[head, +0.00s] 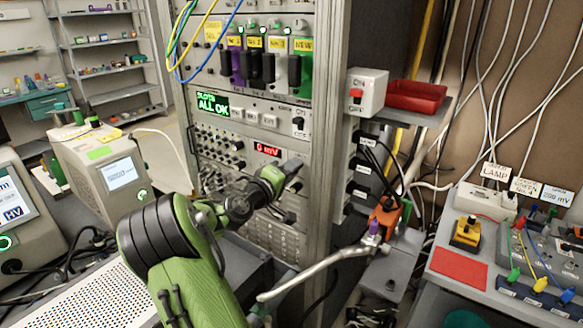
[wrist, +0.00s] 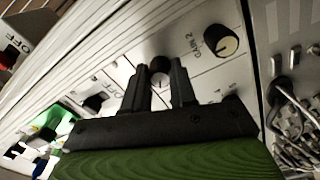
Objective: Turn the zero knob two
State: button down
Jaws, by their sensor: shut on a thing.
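My gripper (head: 292,168) reaches the rack panel just right of and below the red "0 mV" display (head: 268,150) in the head view. In the wrist view my gripper (wrist: 162,78) has its two dark fingers closed on a small round dark knob (wrist: 160,66) on the pale panel. The fingers cover part of that knob, and I cannot read its label. A separate black knob with a pale face (wrist: 221,40), beside the label "GAIN 2", stands to the right, clear of the fingers. In the head view my gripper and arm hide the held knob.
In the head view the rack's upright post (head: 325,130) stands close right of my gripper. Blue and yellow cables (head: 180,45) hang at upper left.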

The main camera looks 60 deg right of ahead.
jog(key=shift+f, duration=0.1)
jog(key=c, duration=1.2)
grip_release()
jog(key=shift+a, duration=0.1)
jog(key=a, duration=0.5)
jog(key=w+a, duration=0.1)
jog(key=a, duration=0.4)
jog(key=w+a, duration=0.1)
jog(key=a, duration=0.4)
jog(key=shift+w+a, duration=0.2)
jog(key=shift+w, duration=0.05)
